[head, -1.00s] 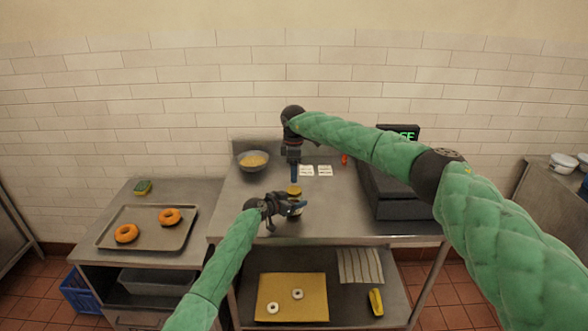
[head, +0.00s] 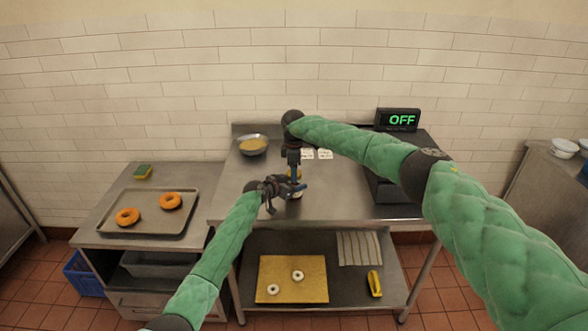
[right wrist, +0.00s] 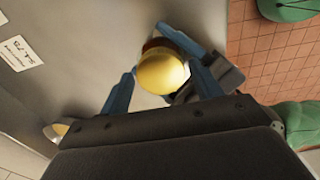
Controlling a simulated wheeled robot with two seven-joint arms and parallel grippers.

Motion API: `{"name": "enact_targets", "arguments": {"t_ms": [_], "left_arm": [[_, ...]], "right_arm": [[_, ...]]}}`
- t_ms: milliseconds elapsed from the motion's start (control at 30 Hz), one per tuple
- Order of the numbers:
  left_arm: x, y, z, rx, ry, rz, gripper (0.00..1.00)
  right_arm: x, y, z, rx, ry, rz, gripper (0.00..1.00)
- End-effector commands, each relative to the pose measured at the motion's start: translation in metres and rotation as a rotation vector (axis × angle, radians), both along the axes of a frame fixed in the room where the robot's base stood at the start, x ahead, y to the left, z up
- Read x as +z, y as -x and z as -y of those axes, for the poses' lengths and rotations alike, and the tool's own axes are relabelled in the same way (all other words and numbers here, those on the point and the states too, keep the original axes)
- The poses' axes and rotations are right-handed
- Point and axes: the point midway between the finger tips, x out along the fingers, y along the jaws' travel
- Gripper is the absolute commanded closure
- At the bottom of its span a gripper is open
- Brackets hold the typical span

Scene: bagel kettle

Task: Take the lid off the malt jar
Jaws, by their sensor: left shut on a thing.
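The malt jar (head: 296,194) stands on the steel table and is mostly hidden behind my left gripper. Its round yellow lid (right wrist: 163,73) shows in the right wrist view. My left gripper (head: 299,187) is shut on the jar's body from the left; part of it also shows below the lid in the right wrist view. My right gripper (head: 294,172) points straight down over the jar. In the right wrist view its two blue fingers are apart, one on each side of the lid, with a visible gap at least on the left.
A bowl of yellow grains (head: 253,145) and white cards (head: 325,154) lie behind the jar. A tray (head: 150,225) with two bagels is at left. The table's front is clear.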

Motion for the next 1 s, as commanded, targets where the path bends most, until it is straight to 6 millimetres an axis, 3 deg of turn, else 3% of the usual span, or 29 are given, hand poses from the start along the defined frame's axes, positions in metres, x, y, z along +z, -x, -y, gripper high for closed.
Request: {"name": "enact_targets", "arguments": {"t_ms": [33,200,533,1000], "left_arm": [[-0.0004,0.0,-0.0003,0.0,-0.001,-0.001,1.0],[-0.0004,0.0001,-0.0001,0.0,0.0,0.0,1.0],[-0.0004,0.0003,0.0001,-0.001,0.0,-0.001,1.0],[-0.0006,0.0007,0.0007,-0.002,0.0,-0.001,1.0]], "right_arm": [[0.0001,0.0,0.0,0.0,0.0,0.0,0.47],[0.0003,-0.0002,0.0001,0.0,0.0,0.0,0.77],[0.0009,-0.0007,0.0004,0.095,0.0,0.002,0.77],[0.0019,-0.0015,0.0007,0.764,0.0,0.002,0.77]]}}
